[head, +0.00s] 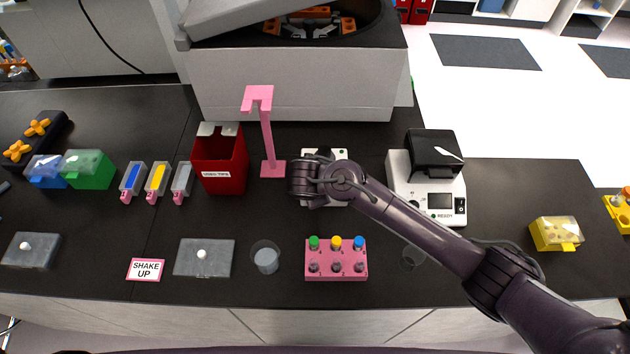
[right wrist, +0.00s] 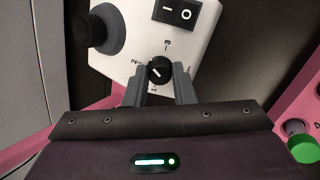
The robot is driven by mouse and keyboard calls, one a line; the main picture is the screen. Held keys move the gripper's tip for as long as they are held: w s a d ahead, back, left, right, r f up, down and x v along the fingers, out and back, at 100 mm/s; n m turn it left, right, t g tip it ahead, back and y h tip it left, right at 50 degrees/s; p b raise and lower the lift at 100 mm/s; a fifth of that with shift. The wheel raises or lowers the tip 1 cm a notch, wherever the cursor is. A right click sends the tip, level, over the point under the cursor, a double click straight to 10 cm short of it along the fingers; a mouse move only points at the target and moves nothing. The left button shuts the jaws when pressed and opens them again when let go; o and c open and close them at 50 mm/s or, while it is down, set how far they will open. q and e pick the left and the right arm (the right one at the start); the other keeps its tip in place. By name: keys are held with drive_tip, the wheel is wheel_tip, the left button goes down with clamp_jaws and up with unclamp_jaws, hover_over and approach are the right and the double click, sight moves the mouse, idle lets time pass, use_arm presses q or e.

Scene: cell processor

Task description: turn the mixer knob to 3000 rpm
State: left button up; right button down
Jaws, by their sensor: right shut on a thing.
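The mixer (head: 338,155) is a small white box behind the pink tube rack, mostly hidden by my right arm in the head view. In the right wrist view its white panel (right wrist: 196,52) shows a small black knob (right wrist: 159,71) with a white pointer line and the marks 1, 2 and 3 around it. My right gripper (right wrist: 160,80) is shut on this knob, one finger on each side. The pointer line is slanted; I cannot tell exactly which mark it points to. My left gripper is not in view.
A pink stand (head: 266,130) and a red tips box (head: 220,165) stand left of the mixer. A pink rack (head: 336,266) with coloured caps is in front. A white device (head: 427,190) stands to the right. In the wrist view, a black switch (right wrist: 177,13) is on the panel.

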drive_tip(key=m, duration=0.5)
drive_tip(key=shift+r+m+p, duration=0.1)
drive_tip(key=shift+m+p, duration=0.2)
drive_tip(key=shift+p, duration=0.1)
drive_tip(key=m, duration=0.5)
drive_tip(key=shift+w+g+p, duration=0.1)
drive_tip(key=shift+g+p, duration=0.25)
drive_tip(key=shift+g, duration=0.05)
drive_tip(key=c, duration=1.2)
unclamp_jaws()
